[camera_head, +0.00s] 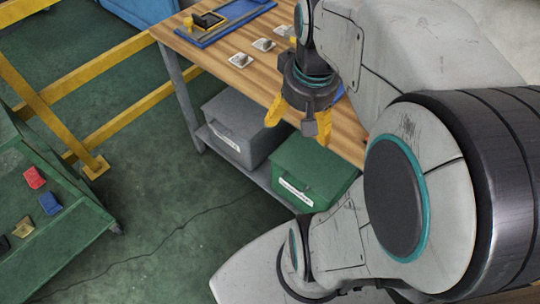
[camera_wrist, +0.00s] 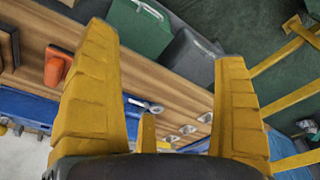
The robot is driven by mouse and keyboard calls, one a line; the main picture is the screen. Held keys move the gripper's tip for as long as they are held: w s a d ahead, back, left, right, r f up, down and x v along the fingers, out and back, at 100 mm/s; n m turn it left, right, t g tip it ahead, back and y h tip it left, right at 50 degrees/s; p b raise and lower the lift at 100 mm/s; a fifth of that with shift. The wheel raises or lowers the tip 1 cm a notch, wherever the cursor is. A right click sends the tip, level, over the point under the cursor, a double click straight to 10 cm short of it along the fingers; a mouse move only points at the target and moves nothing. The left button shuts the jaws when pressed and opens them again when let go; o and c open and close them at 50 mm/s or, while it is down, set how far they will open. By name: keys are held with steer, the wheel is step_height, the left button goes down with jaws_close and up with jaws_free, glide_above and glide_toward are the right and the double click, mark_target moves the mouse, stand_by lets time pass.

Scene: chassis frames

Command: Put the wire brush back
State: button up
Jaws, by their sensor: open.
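I cannot pick out the wire brush for certain in either view. In the wrist view, a dark piece with brown wood-like edges (camera_wrist: 8,46) is cut off at the left edge, and I cannot tell whether it is the brush. My gripper (camera_head: 296,128) hangs over the front edge of the wooden workbench (camera_head: 222,58), pointing down. Its yellow fingers are spread wide with nothing between them, as the wrist view (camera_wrist: 165,45) also shows. An orange object (camera_wrist: 57,68) lies on the bench beside the left finger.
Several white pads with small knobs (camera_head: 240,60) and a blue tray (camera_head: 245,14) are on the bench. A grey bin (camera_head: 238,128) and a green bin (camera_head: 312,165) stand on its lower shelf.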

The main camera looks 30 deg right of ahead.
steer(key=s+a+f+n+t, duration=0.1)
steer(key=s+a+n, duration=0.3)
steer(key=a, duration=0.5)
steer(key=shift+a+f+y, duration=0.35)
steer(key=shift+f+y, duration=0.05)
steer(key=shift+f, duration=0.25)
step_height(320, 180, up, 4)
steer(key=p, duration=0.3)
steer(key=shift+r+p, duration=0.1)
steer(key=shift+p, duration=0.3)
